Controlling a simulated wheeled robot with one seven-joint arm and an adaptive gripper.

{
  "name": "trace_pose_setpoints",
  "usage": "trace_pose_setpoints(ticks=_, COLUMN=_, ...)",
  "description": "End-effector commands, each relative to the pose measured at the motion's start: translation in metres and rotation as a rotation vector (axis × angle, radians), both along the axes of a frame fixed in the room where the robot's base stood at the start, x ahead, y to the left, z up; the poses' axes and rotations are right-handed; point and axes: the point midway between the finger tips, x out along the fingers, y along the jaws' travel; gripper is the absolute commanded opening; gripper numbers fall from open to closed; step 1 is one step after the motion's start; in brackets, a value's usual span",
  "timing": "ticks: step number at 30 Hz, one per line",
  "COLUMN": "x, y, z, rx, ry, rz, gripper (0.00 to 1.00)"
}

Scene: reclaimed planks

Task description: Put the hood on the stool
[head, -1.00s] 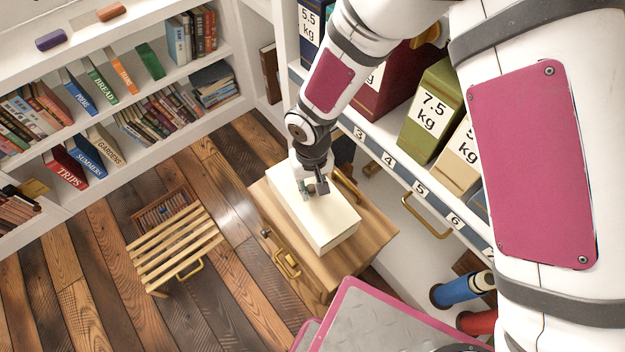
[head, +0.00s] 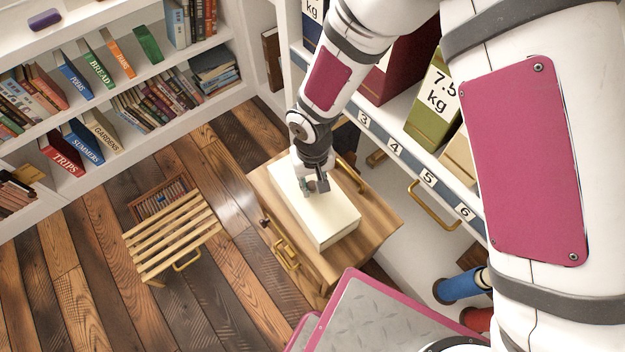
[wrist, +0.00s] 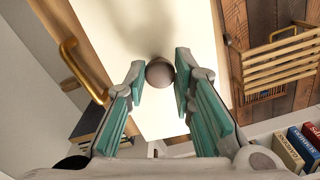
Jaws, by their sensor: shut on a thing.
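The stool (head: 172,236), with pale wooden slats and a brass handle, stands on the floor to the left. Its slatted top is bare. It also shows at the right of the wrist view (wrist: 284,62).
A small crate of books (head: 160,198) lies on the floor behind the stool. White bookshelves (head: 150,148) line the back left. A numbered shelf (head: 412,170) with weight-marked boxes stands right of the cabinet. Open plank floor (head: 100,270) surrounds the stool.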

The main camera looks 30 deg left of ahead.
Motion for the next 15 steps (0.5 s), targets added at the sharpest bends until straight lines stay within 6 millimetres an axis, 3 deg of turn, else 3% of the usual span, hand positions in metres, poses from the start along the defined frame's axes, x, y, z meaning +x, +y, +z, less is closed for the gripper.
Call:
trace_pose_setpoints(ticks=5, x=0.0001, y=0.0003, z=0.0003, rx=0.001, ry=-0.001, rz=0.000, gripper=0.00)
trace_pose_setpoints(ticks=6, x=0.0001, y=0.0003, z=0.0003, rx=0.001, ry=-0.001, rz=0.000, gripper=0.30)
trace_pose_setpoints(ticks=8, x=0.0001, y=0.0003, z=0.0003, rx=0.001, ry=-0.001, rz=0.000, gripper=0.43)
trace_pose_setpoints(ticks=15, x=0.0001, y=0.0002, z=0.0002, rx=0.001, ry=-0.001, rz=0.000, gripper=0.47)
